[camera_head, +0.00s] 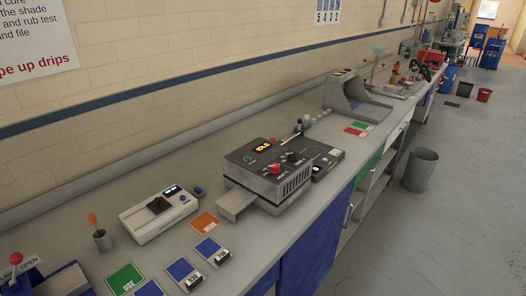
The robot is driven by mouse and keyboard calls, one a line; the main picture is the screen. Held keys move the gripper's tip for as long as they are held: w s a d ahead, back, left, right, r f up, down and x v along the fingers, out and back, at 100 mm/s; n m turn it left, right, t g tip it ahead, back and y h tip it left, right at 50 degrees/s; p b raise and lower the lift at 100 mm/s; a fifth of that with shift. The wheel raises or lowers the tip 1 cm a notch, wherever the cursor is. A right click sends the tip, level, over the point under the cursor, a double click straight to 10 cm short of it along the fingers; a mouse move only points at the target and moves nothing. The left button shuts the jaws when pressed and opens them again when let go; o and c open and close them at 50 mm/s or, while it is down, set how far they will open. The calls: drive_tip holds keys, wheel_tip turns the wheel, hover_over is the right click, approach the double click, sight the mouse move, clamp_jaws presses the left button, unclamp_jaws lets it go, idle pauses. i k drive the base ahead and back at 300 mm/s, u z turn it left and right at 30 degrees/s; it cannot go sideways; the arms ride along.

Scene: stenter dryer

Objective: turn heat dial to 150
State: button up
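The dryer (262,193) is a grey box with a dark top panel, standing on the bench in the middle of the head view. A small orange-lit display (262,146) that seems to read IDLE is on its panel, with a green button (247,158) and a red button (274,168). A black knob (291,156) sits to the right of the red button and may be the heat dial. Its pointer and any numbers around it are too small to read. My gripper is not in view.
A flat tray (237,203) juts from the dryer's left side. A dark control unit (325,158) stands close on its right. A white device (160,212) and coloured cards lie to the left. Open floor (440,230) lies right of the bench, with a grey bin (420,170).

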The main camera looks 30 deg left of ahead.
sight(275, 169)
drive_tip(key=u, duration=0.8)
drive_tip(key=i, duration=0.8)
drive_tip(key=u, duration=0.95)
